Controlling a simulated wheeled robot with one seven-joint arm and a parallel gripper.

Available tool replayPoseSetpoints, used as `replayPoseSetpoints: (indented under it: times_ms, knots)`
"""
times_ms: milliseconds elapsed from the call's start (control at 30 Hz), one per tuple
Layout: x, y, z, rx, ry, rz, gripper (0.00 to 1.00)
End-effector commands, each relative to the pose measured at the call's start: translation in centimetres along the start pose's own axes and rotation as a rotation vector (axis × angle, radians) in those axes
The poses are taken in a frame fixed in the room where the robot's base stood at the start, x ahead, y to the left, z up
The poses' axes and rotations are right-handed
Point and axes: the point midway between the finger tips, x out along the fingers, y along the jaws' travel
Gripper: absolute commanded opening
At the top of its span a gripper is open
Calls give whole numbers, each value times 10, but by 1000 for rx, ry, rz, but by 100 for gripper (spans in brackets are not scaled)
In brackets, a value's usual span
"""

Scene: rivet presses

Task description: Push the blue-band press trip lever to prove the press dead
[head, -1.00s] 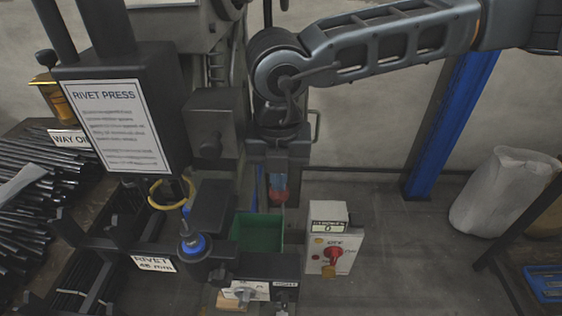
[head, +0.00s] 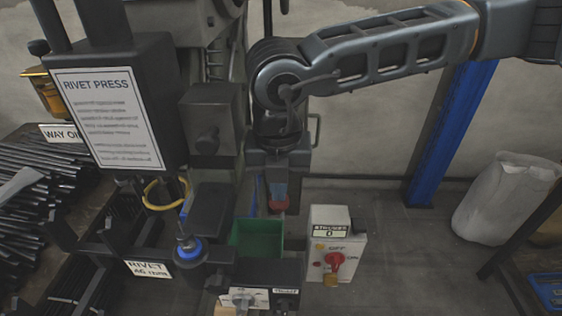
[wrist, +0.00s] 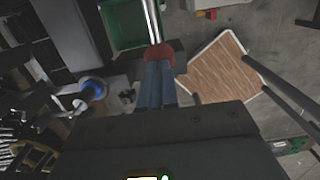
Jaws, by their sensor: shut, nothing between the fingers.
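The trip lever is a bright metal rod (wrist: 152,20) with a red ball knob (wrist: 159,54); the knob also shows in the head view (head: 279,205). My gripper (head: 279,188) points down just above the knob. In the wrist view its blue-grey fingers (wrist: 157,78) are together and empty, with their tips at the knob. I cannot tell whether they touch it. A blue ring (head: 188,249) is around a dark round fitting at the press front, left of the lever; it also shows in the wrist view (wrist: 95,88). The press body (head: 112,100) carries a RIVET PRESS sign.
A pale control box (head: 322,244) right of the lever has a red OFF/ON switch (head: 334,262) and a counter reading 0. A blue post (head: 450,130) and white sack (head: 500,200) stand right. Floor between is clear.

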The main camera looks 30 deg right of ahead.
Motion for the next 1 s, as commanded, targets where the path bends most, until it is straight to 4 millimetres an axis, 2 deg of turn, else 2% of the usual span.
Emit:
replayPoseSetpoints:
  times_ms: [233, 667, 1000]
  knots:
    - [17, 0, -2, 0, 2, -1, 0]
    - [18, 0, -3, 0, 2, -1, 0]
    - [35, 0, -3, 0, 1, 0, 0]
